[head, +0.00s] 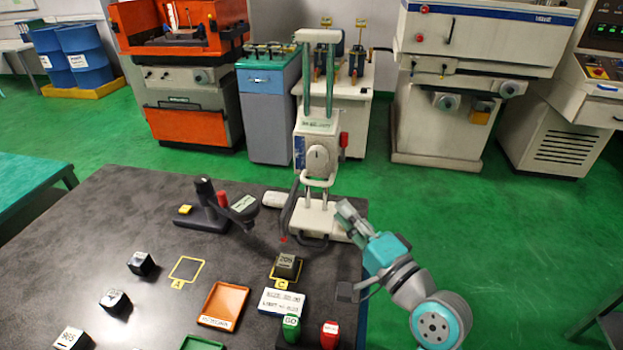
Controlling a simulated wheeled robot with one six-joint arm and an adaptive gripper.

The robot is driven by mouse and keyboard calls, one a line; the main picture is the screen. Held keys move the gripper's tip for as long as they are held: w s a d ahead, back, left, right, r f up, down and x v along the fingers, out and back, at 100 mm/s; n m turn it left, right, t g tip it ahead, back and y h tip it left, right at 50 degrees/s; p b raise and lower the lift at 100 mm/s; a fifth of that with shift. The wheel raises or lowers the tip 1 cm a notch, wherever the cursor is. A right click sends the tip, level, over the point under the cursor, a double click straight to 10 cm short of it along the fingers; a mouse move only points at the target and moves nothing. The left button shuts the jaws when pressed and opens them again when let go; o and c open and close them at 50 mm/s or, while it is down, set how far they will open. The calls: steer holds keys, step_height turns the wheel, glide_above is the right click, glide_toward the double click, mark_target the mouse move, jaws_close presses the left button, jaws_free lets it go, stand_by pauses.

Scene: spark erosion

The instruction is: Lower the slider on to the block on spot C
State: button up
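A dark block (287,262) with a number label sits on the yellow-outlined spot C (281,283). Behind it, left of the middle, is a black stand (205,212) with a post, a red part and a tilted arm with a small pale label (243,203). A thin dark part runs from there down toward the block. I cannot tell which part is the slider, or whether it touches the block. My gripper (348,214) is at the table's right edge, right of and behind the block, apart from it. Its fingers are small and unclear.
A pale machine with a tall frame (318,145) stands behind my gripper. Spot A (187,268) is empty. Dark blocks (142,263) lie at the left. An orange tray (223,306), a lettered white plate (270,309), a green GO piece (291,329) and a red piece (329,335) are in front.

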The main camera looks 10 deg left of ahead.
mark_target(315, 183)
steer(key=x, duration=1)
steer(key=shift+w+a, duration=0.15)
